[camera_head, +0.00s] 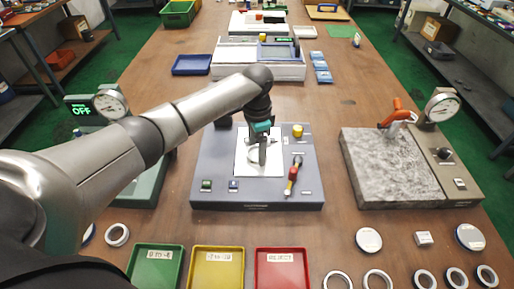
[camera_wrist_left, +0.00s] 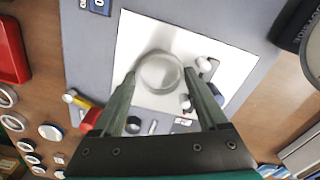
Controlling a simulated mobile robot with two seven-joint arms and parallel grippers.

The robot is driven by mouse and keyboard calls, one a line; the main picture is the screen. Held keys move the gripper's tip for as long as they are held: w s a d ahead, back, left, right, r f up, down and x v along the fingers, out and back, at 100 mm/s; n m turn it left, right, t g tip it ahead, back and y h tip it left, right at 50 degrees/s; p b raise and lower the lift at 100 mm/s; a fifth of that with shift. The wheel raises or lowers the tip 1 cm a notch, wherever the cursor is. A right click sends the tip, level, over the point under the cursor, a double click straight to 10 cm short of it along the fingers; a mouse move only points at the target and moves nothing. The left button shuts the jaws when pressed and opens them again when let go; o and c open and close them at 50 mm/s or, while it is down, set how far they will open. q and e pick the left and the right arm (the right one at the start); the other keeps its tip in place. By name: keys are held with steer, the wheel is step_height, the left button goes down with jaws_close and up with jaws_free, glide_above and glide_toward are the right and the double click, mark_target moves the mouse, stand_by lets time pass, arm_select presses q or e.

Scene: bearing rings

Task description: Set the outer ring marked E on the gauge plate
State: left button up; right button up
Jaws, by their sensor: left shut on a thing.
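My left gripper (camera_head: 262,150) points down over the white plate (camera_head: 244,168) of the grey centre station. In the left wrist view its fingertips (camera_wrist_left: 160,74) are shut on a pale metal ring (camera_wrist_left: 161,73), one finger on each side. The ring also shows in the head view (camera_head: 254,155), partly hidden by the fingers. It is over the white plate; I cannot tell if it touches. No letter on it can be read. My right gripper is not in view.
Small pins (camera_wrist_left: 205,64) stand beside the ring. A red-and-yellow handle (camera_head: 293,176) and yellow knob (camera_head: 297,131) are on the station. A granite block (camera_head: 390,165) with a dial gauge (camera_head: 441,106) stands right. Trays (camera_head: 217,267) and several loose rings (camera_head: 378,280) lie in front.

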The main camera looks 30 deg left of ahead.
arm_select(q)
steer(key=shift+f, duration=0.15)
stand_by(0.4)
steer(key=o, duration=1.3)
steer(key=shift+o, duration=0.2)
step_height(320, 180, up, 15)
steer(key=p, duration=0.3)
